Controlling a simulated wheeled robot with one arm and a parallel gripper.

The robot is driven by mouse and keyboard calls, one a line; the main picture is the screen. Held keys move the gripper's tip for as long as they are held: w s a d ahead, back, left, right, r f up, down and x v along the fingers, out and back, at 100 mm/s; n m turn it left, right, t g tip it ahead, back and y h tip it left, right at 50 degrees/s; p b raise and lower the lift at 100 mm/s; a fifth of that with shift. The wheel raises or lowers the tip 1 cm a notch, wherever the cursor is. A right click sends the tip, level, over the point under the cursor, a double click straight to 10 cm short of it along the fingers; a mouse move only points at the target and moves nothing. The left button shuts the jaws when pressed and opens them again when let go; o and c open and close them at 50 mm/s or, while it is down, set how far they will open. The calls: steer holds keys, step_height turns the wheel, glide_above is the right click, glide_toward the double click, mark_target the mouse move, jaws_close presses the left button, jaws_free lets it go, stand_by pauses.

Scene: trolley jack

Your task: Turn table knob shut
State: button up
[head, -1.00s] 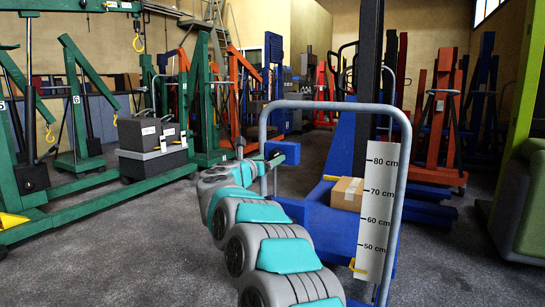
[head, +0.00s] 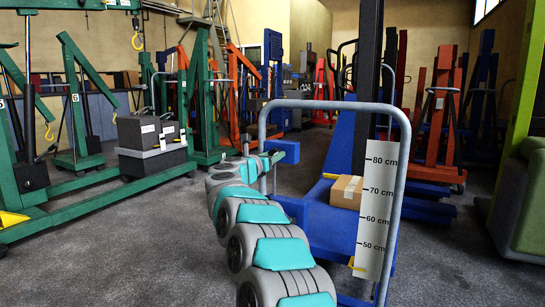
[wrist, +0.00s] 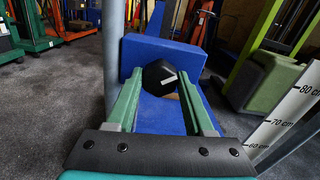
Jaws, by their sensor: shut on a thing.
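The table knob (wrist: 155,74) is black with a short white mark, which lies slightly tilted in the wrist view. It sits in front of a blue block of the trolley jack. My gripper (wrist: 160,82) has one green finger on each side of the knob and is shut on it. In the head view my gripper (head: 287,150) reaches in beside the grey push-handle frame. There the knob is hidden behind the frame and my gripper. The blue lift table (head: 325,225) carries a cardboard box (head: 346,192).
A white height scale (head: 376,215) with a yellow pointer (head: 357,265) stands at the right of the jack. The grey tube handle (head: 335,104) arches close to my arm. Green hoists stand at left, a green padded block (head: 528,205) at right. Floor between is clear.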

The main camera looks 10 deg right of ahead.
jaws_close()
steer(key=shift+r+n, duration=0.1)
steer(key=shift+n, duration=0.2)
steer(key=n+p, duration=0.2)
steer(key=shift+r+n+p, duration=0.15)
steer(key=shift+n+p, duration=0.15)
steer(key=shift+a+n+p, duration=0.1)
steer(key=shift+n+p, duration=0.6)
steer(key=shift+n, duration=0.2)
steer(key=n+p, duration=0.3)
steer(key=n, duration=0.1)
steer(key=shift+f+n+p, duration=0.2)
steer(key=shift+n+p, duration=0.5)
steer(key=shift+n, duration=0.1)
